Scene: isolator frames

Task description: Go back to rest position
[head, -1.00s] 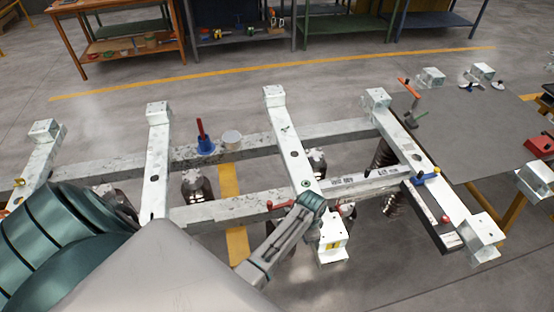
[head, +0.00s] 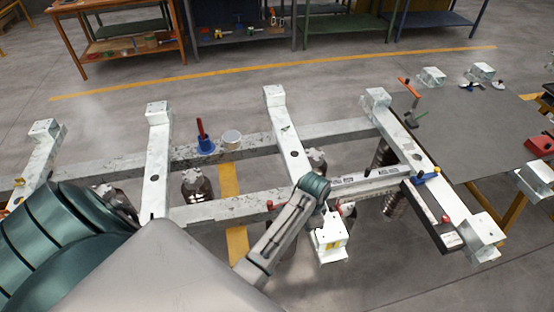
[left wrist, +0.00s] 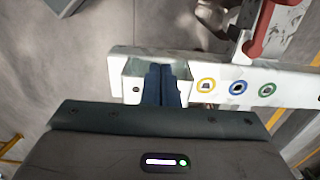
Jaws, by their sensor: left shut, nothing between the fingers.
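My left gripper (left wrist: 167,72) shows in the left wrist view as two dark blue fingers side by side, shut and empty. Its tips overlap the open box-shaped end of a pale metal beam (left wrist: 222,87); I cannot tell whether they touch it. In the head view my left forearm comes in from the bottom and ends in a teal wrist over the frame's front rail; the fingers are hidden there. My right gripper is not in view.
A galvanized frame with crossbars (head: 157,160) spans the floor. A grey table (head: 480,120) with tools stands right. The red clamp (left wrist: 272,25) is near the beam. Shelves stand behind.

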